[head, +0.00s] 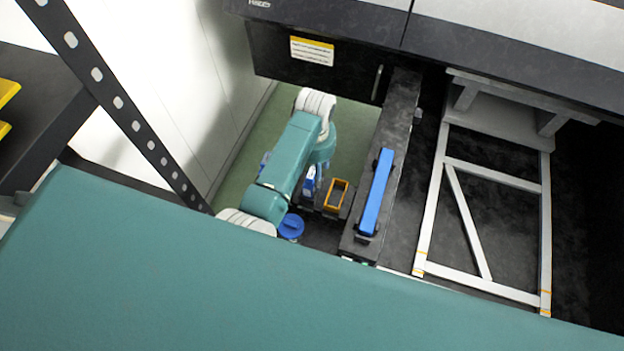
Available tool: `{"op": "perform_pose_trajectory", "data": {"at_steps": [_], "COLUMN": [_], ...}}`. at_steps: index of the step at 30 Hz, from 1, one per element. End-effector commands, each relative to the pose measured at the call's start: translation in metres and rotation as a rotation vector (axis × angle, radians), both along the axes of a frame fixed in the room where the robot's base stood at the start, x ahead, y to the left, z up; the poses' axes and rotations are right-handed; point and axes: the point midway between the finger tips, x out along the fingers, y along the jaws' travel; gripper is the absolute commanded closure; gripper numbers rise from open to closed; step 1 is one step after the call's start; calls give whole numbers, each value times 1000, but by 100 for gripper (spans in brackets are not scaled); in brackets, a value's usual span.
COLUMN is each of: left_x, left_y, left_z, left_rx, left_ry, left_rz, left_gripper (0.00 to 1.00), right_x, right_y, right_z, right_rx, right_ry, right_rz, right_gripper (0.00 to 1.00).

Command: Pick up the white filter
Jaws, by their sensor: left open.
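I cannot make out the white filter for sure in the head view. A small blue and white item (311,182) shows just right of my left arm, partly covered by it. My left arm, teal with white joints, reaches over a narrow gap in the middle of the view. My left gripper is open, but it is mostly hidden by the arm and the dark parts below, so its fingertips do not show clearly. I cannot tell whether it touches anything. My right gripper is not in view.
A blue bar (376,192) lies on a dark ledge (401,105). Left of it are an orange-rimmed holder (337,194) and a round blue lid (291,227). A pale frame (482,168) lies at right. A perforated dark post (105,81) crosses at left. Green floor (353,135) shows behind.

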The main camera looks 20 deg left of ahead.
Motion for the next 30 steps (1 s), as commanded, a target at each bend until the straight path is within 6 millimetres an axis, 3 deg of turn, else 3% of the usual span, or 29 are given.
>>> {"op": "perform_pose_trajectory", "data": {"at_steps": [1, 6, 13, 14, 22, 30], "left_x": [-3, -1, 0, 0, -1, 0], "left_y": [0, 0, 0, 0, 0, 0], "left_z": [-5, -24, -26, -26, -26, -25], "left_rx": [0, 0, 0, 0, 0, 0], "left_ry": [5, 2, -1, -1, 0, -1], "left_rz": [0, 1, 1, 1, 0, 0], "left_gripper": [43, 43, 43, 45, 98, 100], "right_x": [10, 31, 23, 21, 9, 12], "right_y": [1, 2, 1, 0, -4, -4], "right_z": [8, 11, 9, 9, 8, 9], "right_rx": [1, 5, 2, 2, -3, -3], "right_ry": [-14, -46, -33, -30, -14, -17], "right_rz": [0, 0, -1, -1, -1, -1], "right_gripper": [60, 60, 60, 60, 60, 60]}}
